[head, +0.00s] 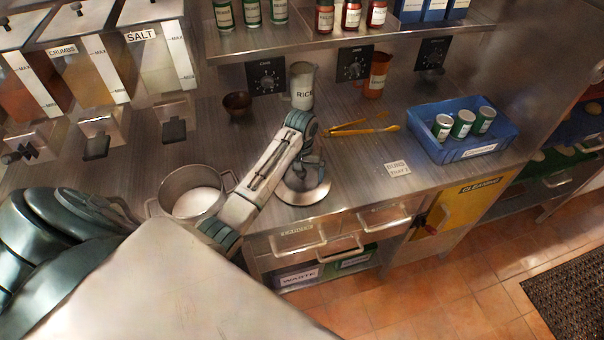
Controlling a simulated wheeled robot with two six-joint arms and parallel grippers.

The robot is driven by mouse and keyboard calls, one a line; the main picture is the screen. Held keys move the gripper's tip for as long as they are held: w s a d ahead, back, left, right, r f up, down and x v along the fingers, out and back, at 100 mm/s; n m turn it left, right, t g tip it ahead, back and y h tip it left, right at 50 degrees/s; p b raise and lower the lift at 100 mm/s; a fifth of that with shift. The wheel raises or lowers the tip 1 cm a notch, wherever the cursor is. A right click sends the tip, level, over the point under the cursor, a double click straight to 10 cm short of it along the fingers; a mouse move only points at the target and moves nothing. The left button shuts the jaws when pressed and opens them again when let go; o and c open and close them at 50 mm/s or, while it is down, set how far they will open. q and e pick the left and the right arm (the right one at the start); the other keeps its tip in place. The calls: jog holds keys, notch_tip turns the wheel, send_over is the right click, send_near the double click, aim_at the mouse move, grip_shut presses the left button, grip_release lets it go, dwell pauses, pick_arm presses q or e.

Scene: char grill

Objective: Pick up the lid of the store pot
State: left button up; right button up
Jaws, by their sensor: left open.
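The store pot (174,187) is a steel pot with two side handles, standing open on the counter at left with white contents inside. A round steel lid (304,196) lies near the counter's front edge, to the right of the pot. My left gripper (310,175) is open, pointing down over the lid's middle. The gripper and wrist partly hide the lid's top and knob. I cannot tell whether the fingers touch the knob. My right gripper is not in view.
A white RICE cup (302,86), a small dark bowl (237,104) and yellow-handled tongs (360,128) lie behind the lid. A blue crate (462,143) with several green-labelled cans stands at right. A small label card (398,169) lies on otherwise clear counter between the lid and crate.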

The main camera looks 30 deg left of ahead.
pick_arm(q)
jog(key=shift+w+a+f, duration=0.1)
jog(key=shift+w+f, duration=0.05)
jog(key=shift+f, duration=0.15)
jog(key=shift+s+r, duration=0.15)
jog(key=shift+s, duration=0.1)
jog(key=shift+s+d+r, duration=0.15)
jog(key=shift+d+r, duration=0.05)
jog(key=shift+d, duration=0.1)
jog(key=c, duration=1.1)
jog(key=shift+a+f, duration=0.1)
jog(key=c, duration=1)
grip_shut()
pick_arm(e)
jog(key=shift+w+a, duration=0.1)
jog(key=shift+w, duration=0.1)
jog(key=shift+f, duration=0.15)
